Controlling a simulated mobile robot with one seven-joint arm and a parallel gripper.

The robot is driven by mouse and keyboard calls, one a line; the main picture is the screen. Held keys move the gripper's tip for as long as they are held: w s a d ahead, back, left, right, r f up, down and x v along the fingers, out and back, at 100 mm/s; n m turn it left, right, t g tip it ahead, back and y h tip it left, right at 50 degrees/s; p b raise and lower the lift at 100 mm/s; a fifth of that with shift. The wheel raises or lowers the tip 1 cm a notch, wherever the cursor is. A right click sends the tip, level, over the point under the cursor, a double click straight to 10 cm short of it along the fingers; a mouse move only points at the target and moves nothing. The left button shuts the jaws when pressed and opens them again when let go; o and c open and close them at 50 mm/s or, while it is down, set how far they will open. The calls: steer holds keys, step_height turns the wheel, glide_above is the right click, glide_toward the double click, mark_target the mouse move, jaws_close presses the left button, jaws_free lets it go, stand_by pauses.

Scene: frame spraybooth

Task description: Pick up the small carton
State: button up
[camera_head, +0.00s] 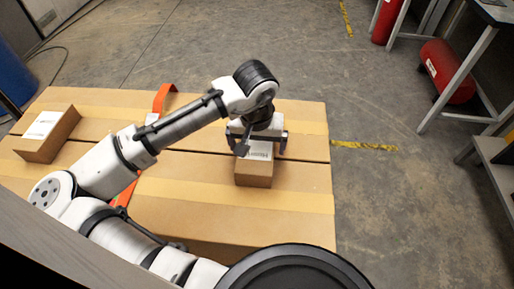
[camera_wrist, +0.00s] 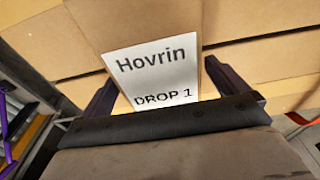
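A small brown carton (camera_head: 253,176) with a white label on top sits on the large taped boxes, near their right side. My gripper (camera_head: 262,146) is over its far part, pointing down, with a finger on each side. In the wrist view the carton (camera_wrist: 140,28) lies between the fingers of my gripper (camera_wrist: 160,72). Its label reads "Hovrin DROP 1". The fingers are spread, and a narrow gap shows at the right finger; contact at the left cannot be told. Another brown carton (camera_head: 48,133) with a white label sits at the far left of the boxes.
The large boxes (camera_head: 290,210) form a flat top with seams and tape. An orange strap (camera_head: 165,97) crosses them left of the small carton. A metal-legged table (camera_head: 462,80) and a red cylinder (camera_head: 447,72) stand at the right. The concrete floor beyond is mostly clear.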

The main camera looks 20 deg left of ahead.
steer(key=c, duration=1.2)
steer(key=shift+c, duration=0.2)
steer(key=shift+r, duration=0.2)
